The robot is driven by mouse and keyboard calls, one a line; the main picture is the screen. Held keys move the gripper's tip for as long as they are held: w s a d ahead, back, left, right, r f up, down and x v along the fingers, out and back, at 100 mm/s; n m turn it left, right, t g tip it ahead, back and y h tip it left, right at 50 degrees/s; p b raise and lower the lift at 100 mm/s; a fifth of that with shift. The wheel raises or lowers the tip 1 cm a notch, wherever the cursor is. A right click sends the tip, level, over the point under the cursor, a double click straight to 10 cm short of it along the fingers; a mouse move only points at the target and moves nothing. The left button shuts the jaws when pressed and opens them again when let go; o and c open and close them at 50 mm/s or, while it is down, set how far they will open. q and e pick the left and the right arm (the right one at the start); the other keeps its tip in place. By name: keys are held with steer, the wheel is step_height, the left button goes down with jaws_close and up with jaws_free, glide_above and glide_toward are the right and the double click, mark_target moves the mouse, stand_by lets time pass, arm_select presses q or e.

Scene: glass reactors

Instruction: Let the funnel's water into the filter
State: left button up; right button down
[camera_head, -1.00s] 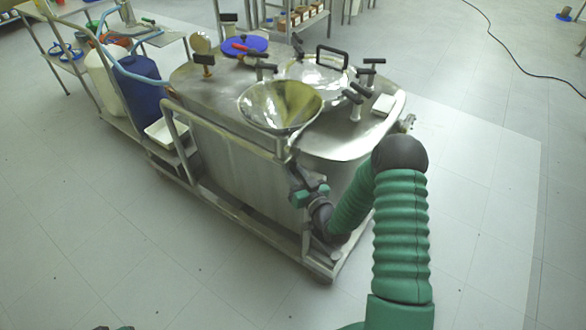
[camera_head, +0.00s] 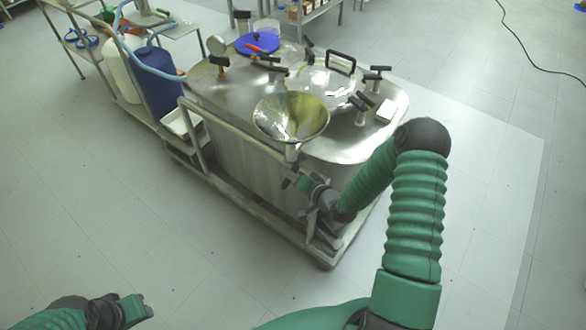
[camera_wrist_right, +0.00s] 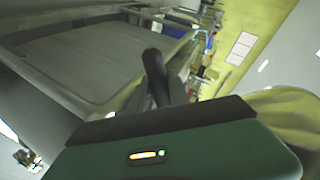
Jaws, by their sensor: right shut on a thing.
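The steel funnel (camera_head: 291,120) stands at the front edge of a large steel vessel (camera_head: 225,85), which may be the filter. The funnel's inside is shiny and yellowish; I cannot tell its water level. My right gripper (camera_head: 303,184) is just below the funnel, by its stem, shut on what looks like a dark valve handle.
A round lid (camera_head: 318,78) with a black handle and several black clamps sit on the vessel top. A blue disc (camera_head: 257,43) is further back. A blue barrel (camera_head: 157,78) and a white tray (camera_head: 180,122) are at the left. The floor in front is clear.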

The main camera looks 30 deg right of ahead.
step_height(320, 180, up, 3)
steer(key=m+g+y+p, duration=0.1)
steer(key=m+p, duration=0.1)
steer(key=p, duration=0.1)
steer(key=shift+w+y, duration=0.1)
steer(key=shift+y, duration=0.2)
steer(key=shift+r+m+g+y+p, duration=0.3)
steer(key=shift+m+p, duration=0.3)
steer(key=shift+p, duration=0.5)
steer(key=shift+a, duration=0.1)
steer(key=c, duration=1.6)
jaws_free()
steer(key=shift+c, duration=0.2)
steer(key=o, duration=0.4)
steer(key=shift+f, duration=0.25)
